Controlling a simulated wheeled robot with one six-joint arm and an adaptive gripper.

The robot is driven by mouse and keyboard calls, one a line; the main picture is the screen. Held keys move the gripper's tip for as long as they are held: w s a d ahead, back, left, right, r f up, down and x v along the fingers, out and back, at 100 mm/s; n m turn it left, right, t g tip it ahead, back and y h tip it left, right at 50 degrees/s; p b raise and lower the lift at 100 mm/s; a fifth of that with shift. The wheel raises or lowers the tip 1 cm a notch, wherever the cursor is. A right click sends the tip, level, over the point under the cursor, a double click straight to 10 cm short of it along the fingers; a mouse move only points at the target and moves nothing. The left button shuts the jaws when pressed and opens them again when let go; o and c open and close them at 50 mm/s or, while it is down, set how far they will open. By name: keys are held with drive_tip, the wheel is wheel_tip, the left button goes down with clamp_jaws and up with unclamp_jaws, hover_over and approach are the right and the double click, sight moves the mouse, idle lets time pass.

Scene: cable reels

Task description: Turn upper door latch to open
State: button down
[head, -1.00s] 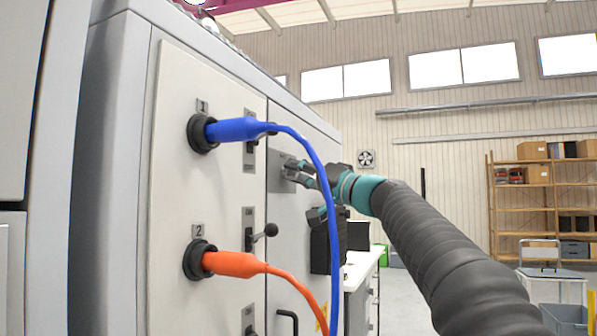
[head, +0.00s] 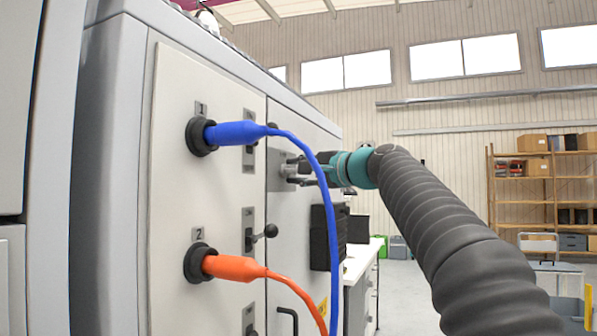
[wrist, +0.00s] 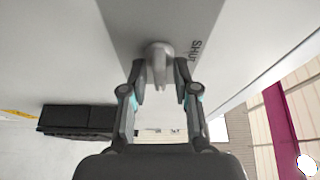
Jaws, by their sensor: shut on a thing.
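The upper door latch is a grey handle on a grey plate (head: 276,172) on the cabinet door. In the wrist view the latch (wrist: 159,52) sticks out between my fingertips, beside a label reading SHUT. My gripper (head: 298,170) is at the latch, shut on it, with one finger on each side; it also shows in the wrist view (wrist: 160,80). The blue cable and my fingers hide part of the latch in the head view.
A blue cable (head: 332,220) loops close in front of my gripper. An orange cable (head: 235,267) and a lever with a black knob (head: 270,231) are lower. A black box (head: 325,238) is on the door below the latch.

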drive_tip(key=shift+m, duration=0.4)
drive_tip(key=c, duration=1.2)
unclamp_jaws()
drive_tip(key=shift+d, duration=0.1)
drive_tip(key=v, duration=1.2)
drive_tip(key=shift+r, duration=0.15)
